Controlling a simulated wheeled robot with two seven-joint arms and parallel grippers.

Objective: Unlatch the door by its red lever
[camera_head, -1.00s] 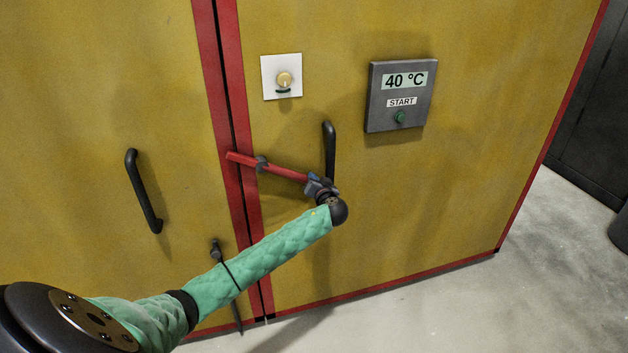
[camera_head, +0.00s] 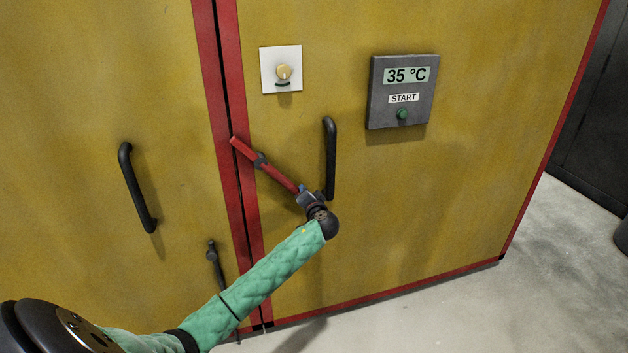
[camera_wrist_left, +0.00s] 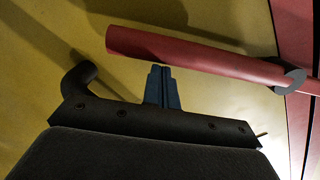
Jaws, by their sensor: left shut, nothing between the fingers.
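The red lever (camera_head: 277,176) sits on a dark pivot on the right door of the yellow oven. It slants, with its left end up over the red door edge and its right end down by my left gripper (camera_head: 303,194). In the left wrist view the lever (camera_wrist_left: 190,55) crosses the top, with its dark pivot collar at the right. My left gripper's fingers (camera_wrist_left: 162,72) are shut with nothing between them. Their tips are at the lever's lower edge in that view; I cannot tell whether they touch. My right gripper is not in view.
A black handle (camera_head: 330,150) stands upright on the right door, close to my left gripper. Another black handle (camera_head: 137,187) is on the left door. A white plate with a knob (camera_head: 283,72) and a grey panel (camera_head: 417,60) reading 35 °C are higher up.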

